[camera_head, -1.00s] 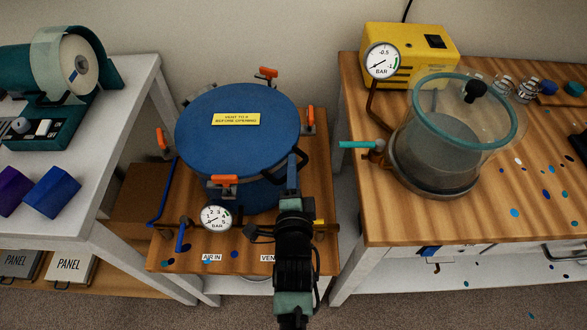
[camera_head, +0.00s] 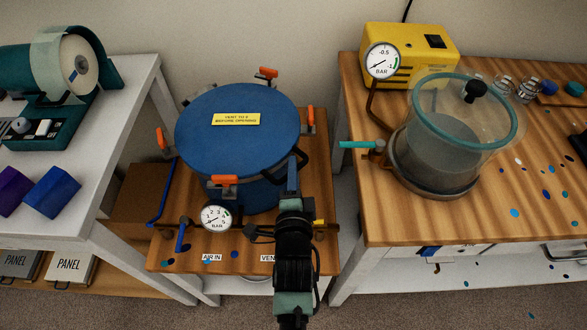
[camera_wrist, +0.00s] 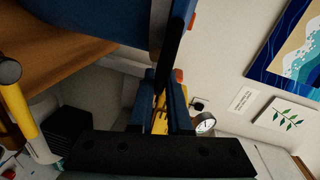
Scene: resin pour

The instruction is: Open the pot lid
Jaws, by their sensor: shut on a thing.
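The pot is a blue round vessel whose flat blue lid (camera_head: 240,140) sits level on it, with a yellow label (camera_head: 236,119) about venting before opening. Several orange-handled clamps, such as the front one (camera_head: 224,179), stand around the rim. My gripper (camera_head: 293,172) is at the lid's front right edge, its blue fingers shut on a black handle (camera_head: 302,157) beside the lid. In the wrist view the fingers (camera_wrist: 162,108) close around a dark bar (camera_wrist: 177,45) next to the blue pot. The exact grip is partly hidden. I see no gap under the lid.
A pressure gauge (camera_head: 215,217) and a blue-levered valve (camera_head: 181,236) stand in front of the pot. A glass chamber (camera_head: 445,140) with a teal rim and a yellow pump (camera_head: 420,50) occupy the right table. A white table (camera_head: 120,130) stands close on the left.

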